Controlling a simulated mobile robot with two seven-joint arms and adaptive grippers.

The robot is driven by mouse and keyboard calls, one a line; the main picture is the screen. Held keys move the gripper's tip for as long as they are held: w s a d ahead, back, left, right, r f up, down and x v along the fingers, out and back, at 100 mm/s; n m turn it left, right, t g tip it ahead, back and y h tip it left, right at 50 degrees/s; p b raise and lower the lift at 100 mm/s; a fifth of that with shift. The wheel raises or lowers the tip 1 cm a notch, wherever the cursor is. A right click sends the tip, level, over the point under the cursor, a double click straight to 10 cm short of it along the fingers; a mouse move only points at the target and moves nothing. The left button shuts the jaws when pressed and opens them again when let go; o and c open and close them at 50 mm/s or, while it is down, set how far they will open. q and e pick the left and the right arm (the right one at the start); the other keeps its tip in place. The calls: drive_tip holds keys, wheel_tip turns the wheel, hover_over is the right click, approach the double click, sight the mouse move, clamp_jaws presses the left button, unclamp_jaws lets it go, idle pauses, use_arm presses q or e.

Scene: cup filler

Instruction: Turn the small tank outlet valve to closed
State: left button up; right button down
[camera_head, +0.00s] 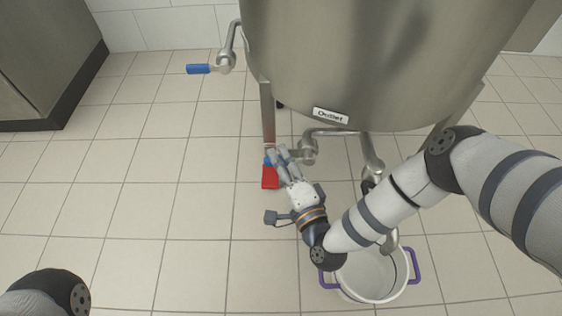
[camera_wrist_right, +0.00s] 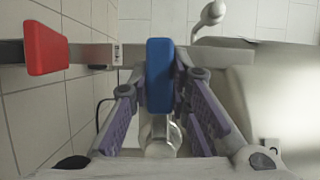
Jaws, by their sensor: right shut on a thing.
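The steel tank (camera_head: 370,50) bears an "Outlet" label (camera_head: 330,116). Below it the outlet valve (camera_head: 307,150) sits on a bent pipe, and its blue handle (camera_head: 267,161) is mostly hidden by my gripper in the head view. My right gripper (camera_head: 281,157) is shut on this blue handle (camera_wrist_right: 159,72), with a finger on either side of it in the right wrist view. The handle points left from the valve in the head view. My left gripper is out of view; only part of my left arm shows at the bottom left.
A red block (camera_head: 270,179) is at the tank leg (camera_head: 267,110), close to my right gripper. Another valve with a blue handle (camera_head: 198,69) sticks out at the tank's upper left. A white pot with purple handles (camera_head: 372,278) stands below my right forearm. The tiled floor at left is clear.

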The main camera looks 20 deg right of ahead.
drive_tip(key=shift+w+r+m, duration=0.15)
drive_tip(key=shift+r+m, duration=0.15)
drive_tip(key=shift+r, duration=0.05)
drive_tip(key=c, duration=1.5)
unclamp_jaws()
drive_tip(key=shift+f, duration=0.1)
drive_tip(key=shift+s+f, duration=0.1)
drive_tip(key=shift+s, duration=0.2)
drive_tip(key=s, duration=0.3)
drive_tip(key=s+d, duration=0.1)
drive_tip(key=s, duration=0.7)
drive_tip(key=shift+s+d, duration=0.15)
drive_tip(key=shift+s, duration=0.1)
